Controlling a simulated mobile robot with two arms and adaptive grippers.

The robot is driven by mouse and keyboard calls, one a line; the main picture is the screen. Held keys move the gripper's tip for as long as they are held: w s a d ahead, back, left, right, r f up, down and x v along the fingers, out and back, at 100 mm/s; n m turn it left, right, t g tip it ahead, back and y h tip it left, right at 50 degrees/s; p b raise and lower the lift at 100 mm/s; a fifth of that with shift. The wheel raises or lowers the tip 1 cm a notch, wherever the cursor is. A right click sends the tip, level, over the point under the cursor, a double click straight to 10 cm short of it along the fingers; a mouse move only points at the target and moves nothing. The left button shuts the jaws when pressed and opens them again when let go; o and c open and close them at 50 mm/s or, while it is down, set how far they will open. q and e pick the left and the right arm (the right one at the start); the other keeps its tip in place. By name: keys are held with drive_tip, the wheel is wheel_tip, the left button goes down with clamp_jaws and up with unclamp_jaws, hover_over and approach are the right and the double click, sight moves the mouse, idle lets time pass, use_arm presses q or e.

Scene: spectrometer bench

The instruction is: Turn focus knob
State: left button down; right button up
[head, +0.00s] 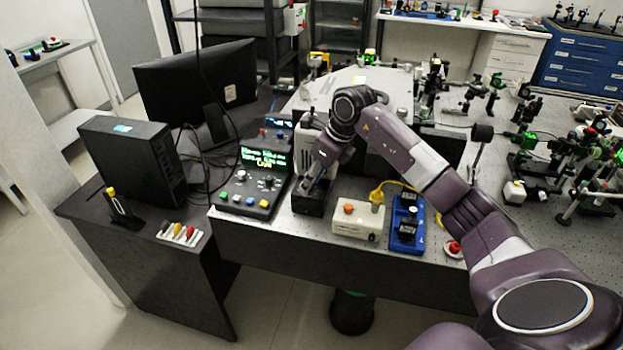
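My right arm comes in from the right. Its gripper (312,187) points down at a small black box (309,207) near the front edge of the bench, left of centre. The fingertips are small and dark against the box, so I cannot tell whether they are open or shut, or whether they touch anything. A focus knob is not clearly visible; the gripper and wrist cover part of the black box and the white instrument (306,142) behind it. My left gripper is not in view.
A control panel (256,170) with a green-lit display and several knobs stands left of the gripper. A cream box (357,220) with an orange knob and a blue device (406,228) stand to its right. A red button (454,247) lies farther right. A monitor (197,85) stands behind left.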

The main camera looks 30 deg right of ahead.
clamp_jaws()
drive_tip(key=shift+m+h, duration=0.3)
drive_tip(key=shift+m, duration=0.4)
unclamp_jaws()
drive_tip(key=shift+r, duration=0.15)
drive_tip(key=v, duration=1.1)
drive_tip(key=shift+s+r, duration=0.3)
